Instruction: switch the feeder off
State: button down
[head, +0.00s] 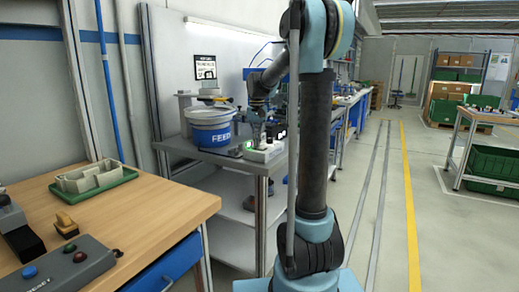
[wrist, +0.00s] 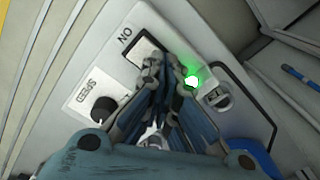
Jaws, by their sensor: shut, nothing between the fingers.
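The feeder (head: 211,130) is a white and blue bowl marked FEED on the grey metal bench. Its pale control box (head: 265,153) stands to its right. In the wrist view the box (wrist: 190,38) carries a rocker switch (wrist: 143,50) beside the word ON, a lit green lamp (wrist: 192,81), a black SPEED knob (wrist: 103,108) and another round control (wrist: 217,97). My gripper (wrist: 163,70) is shut and empty, its tips close over the switch's lower edge and partly hiding it. I cannot tell whether they touch.
A wooden table (head: 150,215) at the front left holds a green tray (head: 95,185) with a pale part and a grey button box (head: 75,262). A blue pen-like object (wrist: 300,78) lies right of the control box. The floor aisle to the right is clear.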

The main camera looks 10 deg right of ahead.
dwell(0.3)
jog(key=shift+r, duration=3.4)
jog(key=shift+s, duration=0.1)
jog(key=s+d+f, duration=0.2)
jog(key=s+f, duration=0.1)
jog(key=s, duration=0.4)
jog(key=s+d+f+t, duration=0.1)
jog(key=s+f, duration=0.1)
jog(key=s, duration=0.5)
jog(key=s+d+f, duration=0.2)
jog(key=s+f, duration=0.1)
jog(key=s, duration=0.4)
jog(key=s+d+f+n+t, duration=0.1)
jog(key=s+d+f, duration=0.1)
jog(key=s+f, duration=1.3)
jog(key=shift+s+f, duration=0.3)
jog(key=shift+s, duration=0.25)
